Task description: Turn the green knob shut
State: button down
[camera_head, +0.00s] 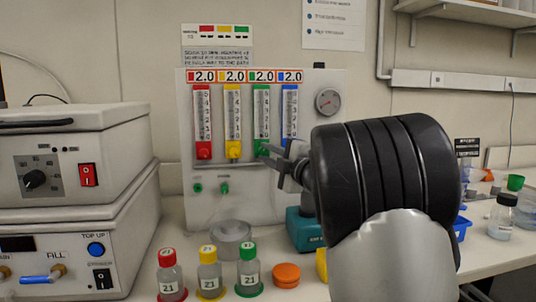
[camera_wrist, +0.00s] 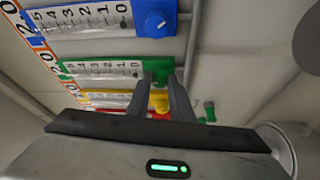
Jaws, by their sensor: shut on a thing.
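The green knob (camera_head: 261,147) is at the foot of the green-framed flow meter (camera_head: 262,108), third from the left on the pale panel (camera_head: 330,78). It also shows in the wrist view (camera_wrist: 158,66) at the zero end of the green scale. My gripper (camera_head: 268,154) reaches in from the right, and its fingertips are at this knob. In the wrist view my gripper (camera_wrist: 160,82) has one finger on each side of the knob, shut on it. The fingers partly hide the knob, and its turn angle cannot be told.
The yellow knob (camera_head: 234,152) and blue knob (camera_wrist: 158,23) flank the green one closely. A red knob (camera_head: 203,150) is farther left. Capped bottles (camera_head: 209,275) and an orange lid (camera_head: 286,274) stand on the bench below. Stacked instruments (camera_head: 75,160) fill the left side.

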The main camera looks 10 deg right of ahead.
jog(key=shift+d+r+n+g, duration=0.15)
jog(key=shift+n+g, duration=0.25)
jog(key=shift+n, duration=0.5)
jog(key=c, duration=1.8)
grip_release()
jog(key=shift+c, duration=0.2)
jog(key=p+v, duration=0.2)
jog(key=v, duration=1.5)
jog(key=shift+s, duration=0.2)
